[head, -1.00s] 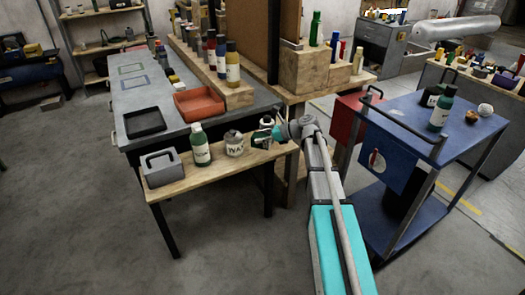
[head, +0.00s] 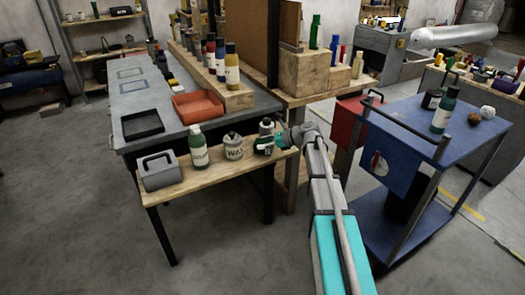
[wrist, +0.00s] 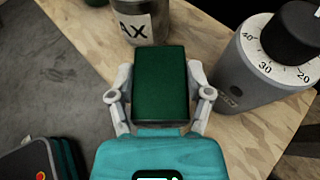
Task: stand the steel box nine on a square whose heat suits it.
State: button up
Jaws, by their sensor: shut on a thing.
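My gripper (wrist: 160,95) is shut on a dark green box (wrist: 160,85), seen from above in the wrist view. Its fingers press on the left and right sides. No number shows on it, so I cannot tell if it is steel box nine. In the head view my gripper (head: 277,143) is at the right end of the wooden bench, and the held box is hard to make out there. Two outlined squares lie on the long grey table: a green one (head: 131,72) and a blue one (head: 133,85). No heat marking is readable on them.
On the bench (head: 215,176) stand a grey handled box (head: 160,172), a green bottle (head: 198,150) and a WAX jar (head: 233,147). A grey dial device (wrist: 262,75) is close right of my gripper. A black tray (head: 142,126) and red tray (head: 198,106) lie on the table.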

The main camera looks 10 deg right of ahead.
jog(key=shift+f+b, duration=0.75)
jog(key=shift+f, duration=0.35)
jog(key=shift+f, duration=0.2)
jog(key=o, duration=1.3)
jog(key=shift+r, duration=0.1)
jog(key=shift+o, duration=0.2)
jog(key=shift+s, duration=0.1)
jog(key=p+v, duration=0.5)
jog(key=v, duration=0.8)
jog(key=shift+s+d, duration=0.25)
jog(key=shift+d, duration=0.05)
